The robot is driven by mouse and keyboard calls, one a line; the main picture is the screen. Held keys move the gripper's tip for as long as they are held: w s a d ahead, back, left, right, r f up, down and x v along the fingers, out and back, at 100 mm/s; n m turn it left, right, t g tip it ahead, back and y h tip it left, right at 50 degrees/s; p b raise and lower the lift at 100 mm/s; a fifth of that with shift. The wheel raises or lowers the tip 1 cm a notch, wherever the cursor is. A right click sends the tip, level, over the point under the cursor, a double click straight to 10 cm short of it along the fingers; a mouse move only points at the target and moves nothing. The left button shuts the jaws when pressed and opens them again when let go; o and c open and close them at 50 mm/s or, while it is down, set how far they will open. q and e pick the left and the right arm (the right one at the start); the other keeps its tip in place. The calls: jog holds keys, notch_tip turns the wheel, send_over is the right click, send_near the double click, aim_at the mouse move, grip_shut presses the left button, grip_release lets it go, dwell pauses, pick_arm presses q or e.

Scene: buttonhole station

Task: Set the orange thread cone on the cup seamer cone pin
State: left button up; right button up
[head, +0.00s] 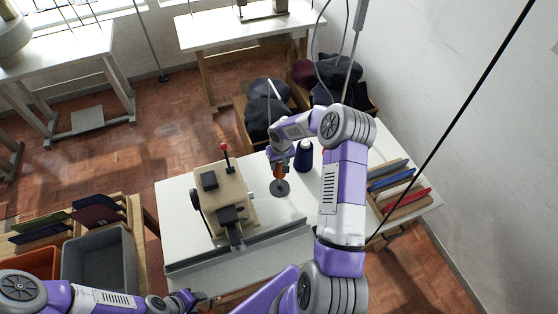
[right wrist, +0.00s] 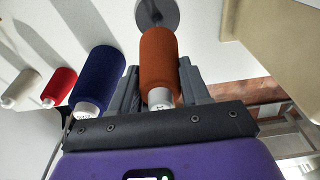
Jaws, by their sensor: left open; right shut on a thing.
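The orange thread cone (head: 279,171) is between the fingers of my right gripper (head: 278,157), above the white table. In the right wrist view the orange cone (right wrist: 158,62) is gripped between the two dark fingers, its pale tube end towards the camera. A round grey disc base (head: 281,187) lies at the cone's far end; it also shows in the right wrist view (right wrist: 171,14). The pin itself is hidden, and I cannot tell whether the cone touches the disc. My left gripper (head: 187,297) is open and empty at the bottom, before the table.
The beige seamer (head: 228,200) with a red-topped rod stands left of the disc. A navy cone (head: 303,155) stands close to the right; red (right wrist: 60,84) and white (right wrist: 22,88) cones are beyond it. A rack of coloured pieces (head: 400,187) is at the table's right.

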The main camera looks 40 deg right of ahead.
jog(key=shift+f+b, duration=1.45)
jog(key=shift+f, duration=1.7)
notch_tip(320, 180, down, 3)
jog(key=b, duration=0.3)
jog(key=shift+r, duration=0.15)
jog(key=shift+f+b, duration=0.45)
jog(key=shift+b, duration=0.05)
jog(key=o, duration=1.1)
jog(key=shift+o, duration=0.2)
notch_tip(320, 180, up, 8)
jog(key=shift+s+a+f, duration=0.15)
jog(key=shift+s+f, duration=0.1)
jog(key=shift+s, duration=0.15)
